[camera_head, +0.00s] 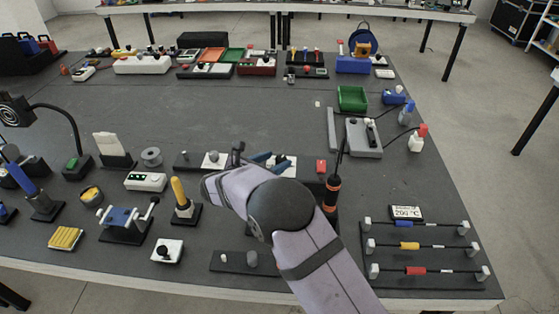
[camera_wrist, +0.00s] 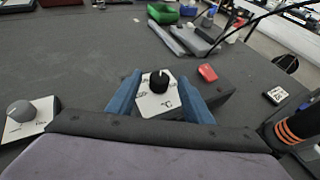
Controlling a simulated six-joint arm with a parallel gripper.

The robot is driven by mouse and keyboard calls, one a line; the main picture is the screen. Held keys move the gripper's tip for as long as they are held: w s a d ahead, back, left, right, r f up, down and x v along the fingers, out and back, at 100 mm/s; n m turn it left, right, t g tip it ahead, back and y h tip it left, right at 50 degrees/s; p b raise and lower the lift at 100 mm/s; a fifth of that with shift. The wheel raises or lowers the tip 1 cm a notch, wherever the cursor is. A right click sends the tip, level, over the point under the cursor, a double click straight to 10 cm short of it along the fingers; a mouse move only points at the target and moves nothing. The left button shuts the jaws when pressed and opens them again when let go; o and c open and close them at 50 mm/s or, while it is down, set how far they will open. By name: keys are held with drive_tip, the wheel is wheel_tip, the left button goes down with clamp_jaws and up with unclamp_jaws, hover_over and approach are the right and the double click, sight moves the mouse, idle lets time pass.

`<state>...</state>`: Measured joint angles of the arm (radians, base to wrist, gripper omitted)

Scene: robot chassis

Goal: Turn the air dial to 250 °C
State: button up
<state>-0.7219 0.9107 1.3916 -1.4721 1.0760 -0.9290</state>
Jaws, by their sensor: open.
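The dial is a black knob (camera_wrist: 158,82) on a white plate (camera_wrist: 152,104) marked °C, centred in the wrist view. A light mark on the knob points roughly to the top of that view; the scale numbers are too small to read. In the head view the plate (camera_head: 288,167) shows beside my blue fingers, with the knob largely hidden. My gripper (camera_wrist: 158,78) is open, its blue fingers either side of the plate, and nothing is held. In the head view my gripper (camera_head: 272,160) is low over the dial. I cannot tell whether a finger touches it.
A grey knob (camera_wrist: 20,111) on a white plate is to the left. A red block (camera_wrist: 207,73) sits to the right. An orange-banded black tool (camera_head: 331,192) stands close on the right. A small display (camera_head: 406,213) shows a °C value.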

drive_tip(key=shift+v, duration=1.8)
drive_tip(key=shift+d, duration=0.1)
drive_tip(key=s+d+m+g+y+p, duration=0.2)
drive_tip(key=s+d+m+g, duration=0.2)
drive_tip(key=s+d+m, duration=0.3)
drive_tip(key=s+d+r+m+g+y+p, duration=0.1)
drive_tip(key=s+d+m+g+y+p, duration=0.1)
drive_tip(key=s+d+m, duration=0.6)
drive_tip(key=s+d+r+m+g+y+p, duration=0.1)
drive_tip(key=s+d+m+g, duration=0.4)
drive_tip(key=s+m, duration=1)
drive_tip(key=s+d+y+p, duration=0.1)
drive_tip(key=s+d+p, duration=0.1)
drive_tip(key=s+d, duration=0.1)
drive_tip(key=shift+r+g+y+p, duration=0.2)
drive_tip(key=shift+g+y+p, duration=0.2)
